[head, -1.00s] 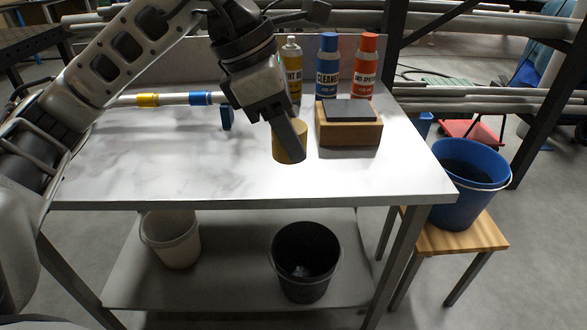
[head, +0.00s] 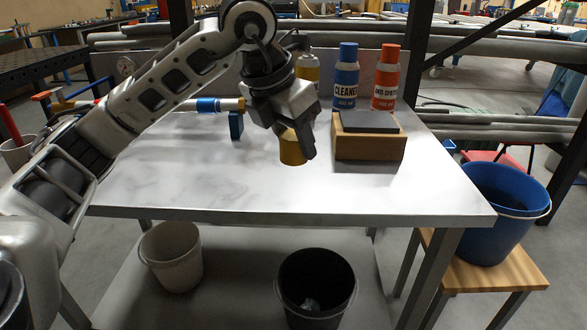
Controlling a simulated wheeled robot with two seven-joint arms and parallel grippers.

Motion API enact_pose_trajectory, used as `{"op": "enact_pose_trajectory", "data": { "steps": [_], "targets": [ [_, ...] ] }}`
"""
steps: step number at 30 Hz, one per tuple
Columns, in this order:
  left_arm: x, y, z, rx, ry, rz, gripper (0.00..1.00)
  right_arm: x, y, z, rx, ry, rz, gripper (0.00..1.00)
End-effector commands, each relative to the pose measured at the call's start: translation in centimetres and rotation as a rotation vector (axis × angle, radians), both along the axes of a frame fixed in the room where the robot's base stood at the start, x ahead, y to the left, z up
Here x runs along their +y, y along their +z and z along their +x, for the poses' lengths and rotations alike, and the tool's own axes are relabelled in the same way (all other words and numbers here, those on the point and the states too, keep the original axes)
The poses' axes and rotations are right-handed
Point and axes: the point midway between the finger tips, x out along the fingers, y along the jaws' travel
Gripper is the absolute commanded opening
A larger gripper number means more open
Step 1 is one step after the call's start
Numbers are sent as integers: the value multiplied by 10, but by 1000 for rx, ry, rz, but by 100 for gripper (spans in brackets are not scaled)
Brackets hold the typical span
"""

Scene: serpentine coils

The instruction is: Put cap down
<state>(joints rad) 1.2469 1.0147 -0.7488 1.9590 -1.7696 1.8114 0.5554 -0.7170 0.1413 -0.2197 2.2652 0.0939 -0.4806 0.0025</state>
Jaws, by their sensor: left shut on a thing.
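The cap (head: 292,149) is a short yellow-brown cylinder near the middle of the white table (head: 190,185). My left gripper (head: 300,140) comes down on it from above and is shut on it. One finger covers part of its right side. I cannot tell whether the cap's underside touches the table top. My right gripper is not in view.
Right of the cap is a wooden block (head: 368,149) with a grey top. Behind it stand a blue cleaner bottle (head: 346,80) and an orange-capped bottle (head: 385,82). A blue bucket (head: 497,215) sits on a stool. The table's front left is clear.

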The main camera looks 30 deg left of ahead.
Motion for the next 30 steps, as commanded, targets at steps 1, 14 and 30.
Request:
{"op": "enact_pose_trajectory", "data": {
  "steps": [1,14,30],
  "targets": [
    [5,-13,6,6,3,1,21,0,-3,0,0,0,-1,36],
    [23,-49,30,4,1,1,21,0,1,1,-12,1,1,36],
    [22,-81,31,1,-2,0,21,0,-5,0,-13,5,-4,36]
  ]
}}
